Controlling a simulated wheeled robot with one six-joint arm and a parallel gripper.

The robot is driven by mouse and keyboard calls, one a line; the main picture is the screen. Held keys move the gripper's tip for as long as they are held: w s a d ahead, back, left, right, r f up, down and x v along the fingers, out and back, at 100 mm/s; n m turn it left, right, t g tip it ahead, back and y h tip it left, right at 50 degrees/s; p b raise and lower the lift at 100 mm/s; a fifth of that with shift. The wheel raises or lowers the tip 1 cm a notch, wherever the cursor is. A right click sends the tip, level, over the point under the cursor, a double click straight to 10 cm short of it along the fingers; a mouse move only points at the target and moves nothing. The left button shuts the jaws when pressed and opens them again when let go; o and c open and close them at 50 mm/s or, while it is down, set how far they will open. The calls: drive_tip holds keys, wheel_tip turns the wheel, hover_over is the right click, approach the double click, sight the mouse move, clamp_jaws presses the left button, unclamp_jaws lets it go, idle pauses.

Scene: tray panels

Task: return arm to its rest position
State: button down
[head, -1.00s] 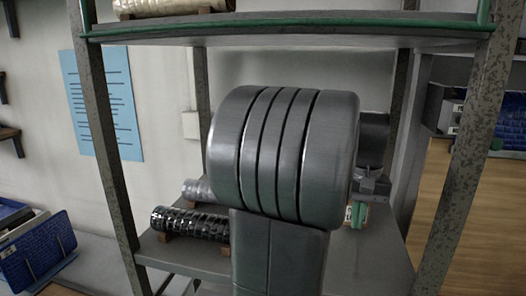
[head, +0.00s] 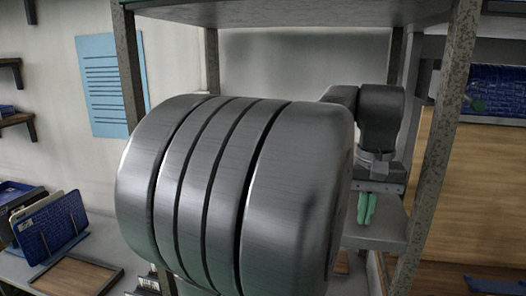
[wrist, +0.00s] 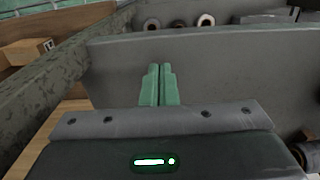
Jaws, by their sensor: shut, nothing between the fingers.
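My gripper (head: 367,208) hangs fingers-down at the right side of the shelf frame in the head view, below my dark wrist. Its two green fingers are pressed together and hold nothing. In the wrist view the green fingertips (wrist: 160,70) also meet, in front of a grey shelf board (wrist: 230,65). I cannot tell whether they touch the board. My large grey arm joint fills the middle of the head view and hides much of the shelf.
A metal shelf post (head: 440,150) stands close to the right of my gripper. A shelf board (head: 385,230) lies below it. The wrist view shows several rolls (wrist: 205,20) and a wooden block (wrist: 28,50). Blue panels (head: 50,228) stand at the left.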

drive_tip(key=s+a+b, duration=0.1)
drive_tip(key=s, duration=0.5)
wheel_tip(320, 180, up, 10)
drive_tip(key=shift+w+a+p, duration=0.15)
drive_tip(key=shift+p, duration=0.15)
